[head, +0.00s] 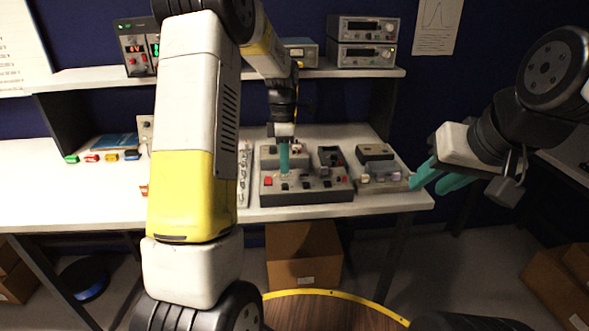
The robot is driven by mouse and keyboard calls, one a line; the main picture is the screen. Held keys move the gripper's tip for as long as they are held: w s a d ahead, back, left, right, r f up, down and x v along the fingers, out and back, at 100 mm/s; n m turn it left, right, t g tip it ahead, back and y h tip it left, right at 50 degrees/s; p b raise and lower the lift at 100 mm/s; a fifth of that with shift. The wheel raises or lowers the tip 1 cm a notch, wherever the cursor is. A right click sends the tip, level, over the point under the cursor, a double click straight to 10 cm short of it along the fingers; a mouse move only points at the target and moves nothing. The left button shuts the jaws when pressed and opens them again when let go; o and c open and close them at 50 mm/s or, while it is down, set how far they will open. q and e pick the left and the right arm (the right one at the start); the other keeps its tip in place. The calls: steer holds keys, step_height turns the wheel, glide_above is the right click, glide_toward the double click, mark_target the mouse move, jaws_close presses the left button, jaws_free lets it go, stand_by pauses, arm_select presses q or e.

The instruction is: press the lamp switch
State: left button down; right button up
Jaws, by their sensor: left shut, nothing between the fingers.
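A dark grey control panel (312,196) with several buttons and switches lies on the white bench. I cannot tell which of its small controls is the lamp switch. A red button (268,181) sits at its left end. My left gripper (284,170) has its teal fingers together and empty, pointing down at the panel's left part. I cannot tell whether the fingertips touch the panel. My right gripper (438,183) is open and empty at the bench's right edge, with its two teal fingers apart.
A smaller grey box (376,153) and small blocks stand right of the panel. A shelf (350,71) behind carries instruments (362,53). Several coloured items (110,156) lie on the left of the bench. My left arm hides part of the bench. A cardboard box (303,252) stands below.

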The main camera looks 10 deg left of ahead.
mark_target(285, 187)
arm_select(q)
steer(key=shift+s+f, duration=0.15)
steer(key=shift+f, duration=1)
steer(key=shift+s+f, duration=0.1)
steer(key=shift+f, duration=1.05)
